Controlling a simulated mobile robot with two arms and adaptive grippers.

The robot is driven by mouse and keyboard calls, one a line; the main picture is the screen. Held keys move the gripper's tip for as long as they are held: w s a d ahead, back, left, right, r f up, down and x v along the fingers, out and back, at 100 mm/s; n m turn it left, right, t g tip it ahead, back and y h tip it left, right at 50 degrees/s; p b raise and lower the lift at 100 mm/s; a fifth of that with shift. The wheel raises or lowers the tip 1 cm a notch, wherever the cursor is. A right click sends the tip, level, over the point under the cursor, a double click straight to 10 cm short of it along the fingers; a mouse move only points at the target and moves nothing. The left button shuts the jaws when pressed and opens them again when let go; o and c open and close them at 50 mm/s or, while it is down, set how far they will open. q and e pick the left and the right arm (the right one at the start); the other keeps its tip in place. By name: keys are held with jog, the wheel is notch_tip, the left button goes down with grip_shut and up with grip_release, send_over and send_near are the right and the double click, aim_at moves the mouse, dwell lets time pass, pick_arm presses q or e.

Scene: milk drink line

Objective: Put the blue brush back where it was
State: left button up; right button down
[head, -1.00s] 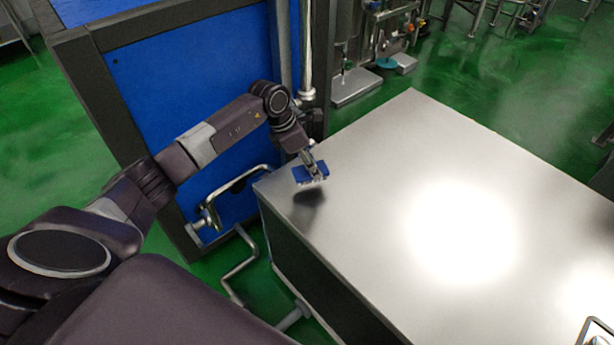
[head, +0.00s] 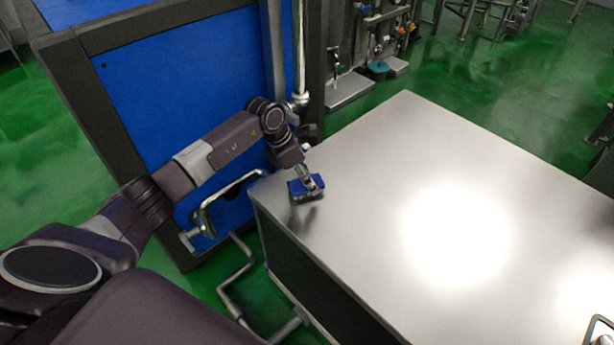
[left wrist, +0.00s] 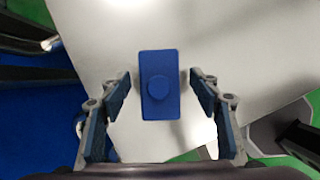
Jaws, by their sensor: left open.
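The blue brush (head: 301,189) is at the near left corner of the metal table (head: 360,150), right under my left gripper (head: 312,182). In the left wrist view the blue brush (left wrist: 159,85) shows its rectangular back with a round knob. It lies between the two fingers of my left gripper (left wrist: 160,92), which are spread apart with a gap on each side of it. The head view does not clearly show whether the brush rests flat on the table.
The table top is otherwise largely bare, with a bright glare at its middle. A blue panel in a dark frame (head: 180,110) stands left of the table. A bent metal handle (head: 222,195) is close to my left arm.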

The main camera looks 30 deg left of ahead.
pick_arm(q)
jog(key=p+v, duration=0.7)
jog(key=v, duration=0.5)
jog(key=shift+p, duration=0.4)
